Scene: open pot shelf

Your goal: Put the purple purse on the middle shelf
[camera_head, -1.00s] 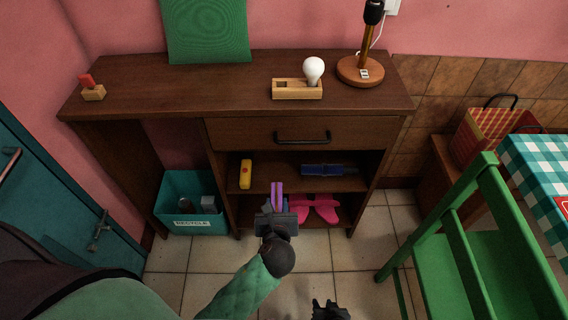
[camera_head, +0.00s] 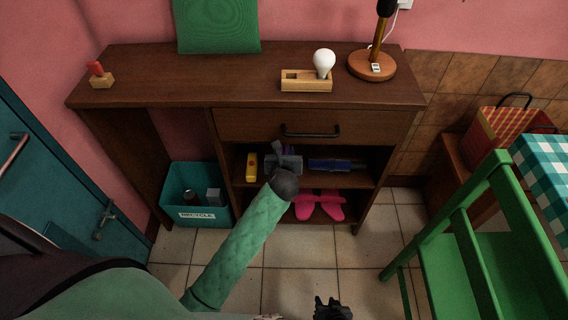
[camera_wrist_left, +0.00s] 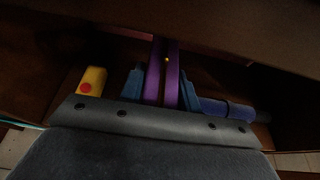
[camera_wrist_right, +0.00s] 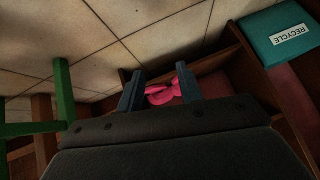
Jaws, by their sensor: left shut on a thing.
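The purple purse (camera_wrist_left: 172,75) is between the blue fingers of my left gripper (camera_wrist_left: 160,85), which is shut on it. In the left wrist view only purple strap-like parts show; the rest is hidden or dark. In the head view my left gripper (camera_head: 284,160) is inside the opening of the middle shelf (camera_head: 325,180), under the drawer, and mostly covers the purse. I cannot tell whether the purse touches the shelf. My right gripper (camera_wrist_right: 160,92) is open and empty, low in front of the cabinet; it also shows at the bottom of the head view (camera_head: 332,309).
On the middle shelf, a yellow object (camera_head: 251,166) lies left of my left gripper and a dark blue object (camera_head: 337,165) lies right. Pink shoes (camera_head: 320,205) sit on the lower shelf. A teal recycle bin (camera_head: 196,215) stands left; a green chair (camera_head: 480,240) stands right.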

